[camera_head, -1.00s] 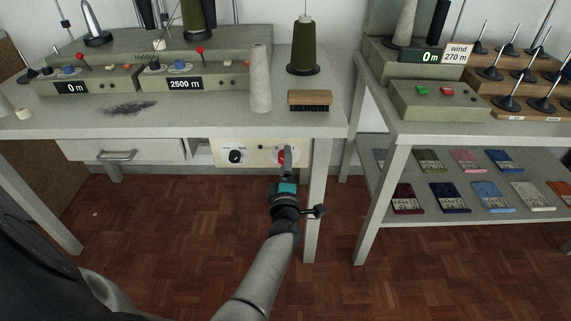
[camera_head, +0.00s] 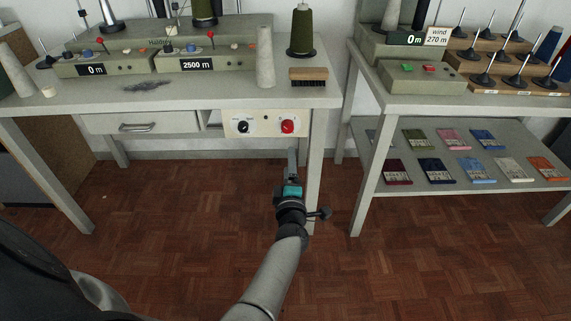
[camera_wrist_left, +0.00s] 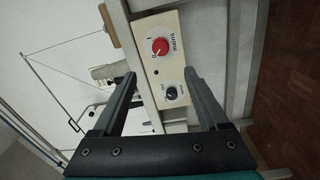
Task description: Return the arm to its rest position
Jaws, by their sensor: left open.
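My left gripper (camera_head: 292,160) is in front of and below the cream switch panel (camera_head: 265,124) under the left table's top. In the left wrist view the gripper (camera_wrist_left: 158,82) is open, with nothing between its two dark fingers. The panel, seen there too (camera_wrist_left: 188,52), lies beyond the fingertips, apart from them. The panel bears a red mains knob (camera_head: 287,127) and a black knob (camera_head: 244,127). Both knobs also show in the wrist view, the red one (camera_wrist_left: 160,46) and the black one (camera_wrist_left: 171,93). My right gripper is not in view.
The left table (camera_head: 200,102) carries winders, an olive cone (camera_head: 302,32), a pale cone (camera_head: 266,58) and a brush (camera_head: 308,77). A second table (camera_head: 440,101) stands at the right, with folded cloth packets on its lower shelf. The parquet floor (camera_head: 170,220) is clear.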

